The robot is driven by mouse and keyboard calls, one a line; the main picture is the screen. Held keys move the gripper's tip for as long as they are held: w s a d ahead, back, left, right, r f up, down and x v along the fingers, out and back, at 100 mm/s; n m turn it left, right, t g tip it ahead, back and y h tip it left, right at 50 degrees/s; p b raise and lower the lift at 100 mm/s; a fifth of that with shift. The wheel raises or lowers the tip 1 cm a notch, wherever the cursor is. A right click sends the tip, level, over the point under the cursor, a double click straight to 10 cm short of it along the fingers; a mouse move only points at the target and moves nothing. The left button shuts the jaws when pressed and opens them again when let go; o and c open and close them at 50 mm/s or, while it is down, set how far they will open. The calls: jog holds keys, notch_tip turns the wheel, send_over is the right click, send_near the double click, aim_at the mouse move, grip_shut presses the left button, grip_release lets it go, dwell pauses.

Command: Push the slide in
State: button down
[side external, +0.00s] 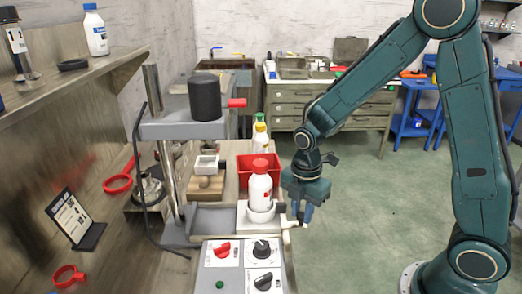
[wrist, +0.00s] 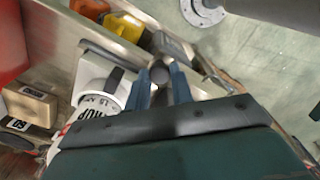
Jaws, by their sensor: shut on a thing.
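The slide (side external: 248,218) is a white block with a round cup, at the right end of a grey tray on the bench. My gripper (side external: 303,214) is at the slide's right side, pointing down, shut on the slide's handle. In the wrist view my gripper (wrist: 161,88) has its two blue fingers around a dark round knob (wrist: 160,74). The white slide (wrist: 90,72) shows left of the fingers there.
A grey press head with a black cylinder (side external: 205,97) and red lever (side external: 237,103) overhangs the tray (side external: 212,221), left of the slide. A control panel (side external: 240,264) lies in front. A red bin (side external: 246,172) and more bottles (side external: 260,137) stand behind. The tray's left part is clear.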

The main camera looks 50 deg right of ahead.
send_over(253, 225)
jog(key=shift+r, duration=0.1)
dwell(0.8)
jog(key=c, duration=1.4)
grip_release()
jog(key=shift+a, duration=0.1)
jog(key=shift+o, duration=1)
jog(key=shift+s, duration=0.1)
notch_tip(253, 225, up, 7)
jog(key=shift+r, duration=0.2)
